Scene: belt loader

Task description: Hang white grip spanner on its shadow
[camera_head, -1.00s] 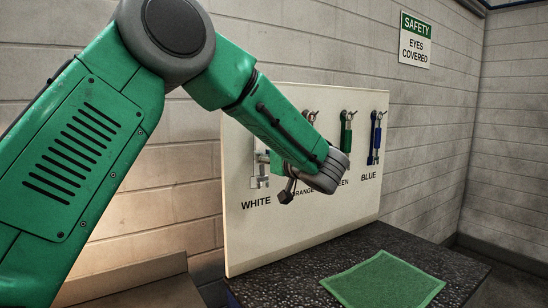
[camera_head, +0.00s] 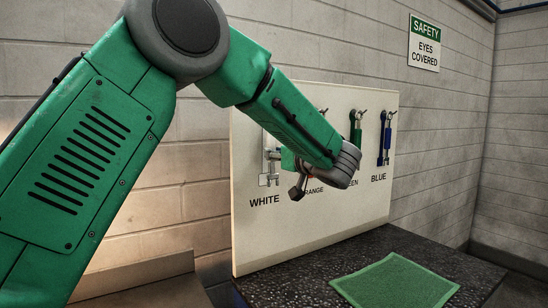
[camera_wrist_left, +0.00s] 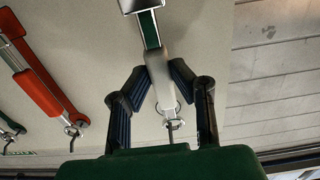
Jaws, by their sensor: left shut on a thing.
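The white grip spanner (camera_wrist_left: 160,68) is between the fingers of my left gripper (camera_wrist_left: 160,85) in the left wrist view. The gripper is shut on its pale handle. The spanner's ring end lies at a hook (camera_wrist_left: 174,126) on the board; I cannot tell whether the ring is around the hook or only in front of it. In the head view a metal jaw end (camera_head: 269,179) shows above the WHITE label, and my left gripper (camera_head: 297,185) is mostly hidden behind my arm. The spanner's shadow cannot be made out clearly. My right gripper is not in view.
The pale tool board (camera_head: 290,235) also carries an orange spanner (camera_wrist_left: 48,85), a green spanner (camera_head: 356,130) and a blue spanner (camera_head: 386,138). A green mat (camera_head: 395,284) lies on the dark speckled bench (camera_head: 320,270). The bench surface around the mat is clear.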

